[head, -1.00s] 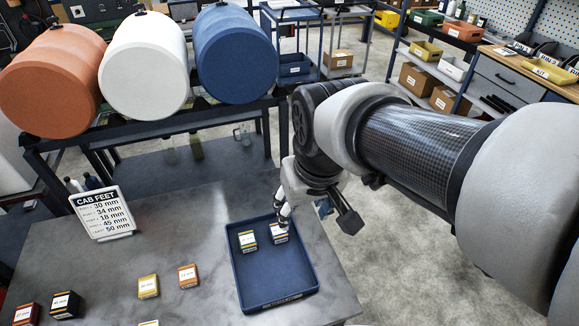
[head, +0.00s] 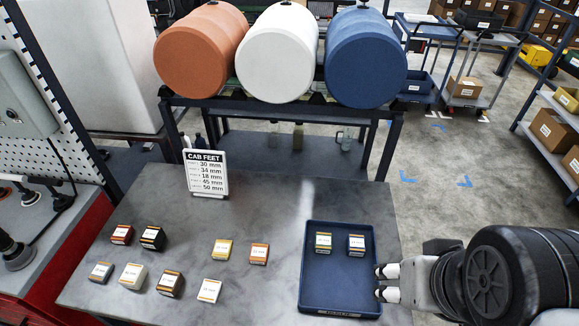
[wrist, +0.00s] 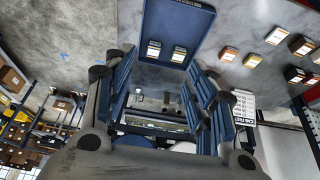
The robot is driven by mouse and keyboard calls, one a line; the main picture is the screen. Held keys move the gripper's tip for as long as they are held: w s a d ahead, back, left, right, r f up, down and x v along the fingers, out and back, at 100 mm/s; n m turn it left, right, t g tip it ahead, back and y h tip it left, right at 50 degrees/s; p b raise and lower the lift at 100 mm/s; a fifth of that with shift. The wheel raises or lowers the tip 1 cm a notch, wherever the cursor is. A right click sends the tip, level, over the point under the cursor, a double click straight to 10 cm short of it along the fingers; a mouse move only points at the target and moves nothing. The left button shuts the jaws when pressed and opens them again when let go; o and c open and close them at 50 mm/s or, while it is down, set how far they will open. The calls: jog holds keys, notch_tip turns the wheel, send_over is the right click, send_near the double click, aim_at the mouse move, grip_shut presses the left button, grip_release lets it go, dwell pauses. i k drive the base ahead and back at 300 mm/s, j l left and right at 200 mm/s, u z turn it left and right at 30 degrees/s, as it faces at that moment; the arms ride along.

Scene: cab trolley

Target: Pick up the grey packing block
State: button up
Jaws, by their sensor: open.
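Several small blocks with white labels lie on the grey table. One with greyish-blue sides (head: 101,272) is at the left and looks most like the grey packing block, though its colour is hard to tell. A dark bluish block (head: 356,244) stands in the blue tray (head: 340,285) beside a yellow block (head: 323,242). My gripper (head: 387,282) is open and empty at the tray's right edge, apart from the blocks.
Other blocks include dark red (head: 122,234), black (head: 152,238), cream (head: 132,276), brown (head: 170,283), white-topped (head: 209,290), yellow (head: 222,249) and orange (head: 259,254). A sign (head: 206,173) stands at the back. Three drums (head: 278,55) rest on a rack behind.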

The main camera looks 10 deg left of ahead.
aim_at(101, 270)
jog(key=u, duration=2.2)
jog(key=i+j+z, duration=0.35)
jog(key=i+j, duration=0.2)
jog(key=i+j+z, duration=0.35)
jog(key=i+j, duration=0.15)
jog(key=j, duration=0.3)
jog(key=i+j+z, duration=0.2)
jog(key=j, duration=0.2)
jog(key=i+j+z, duration=0.15)
jog(key=j, duration=0.3)
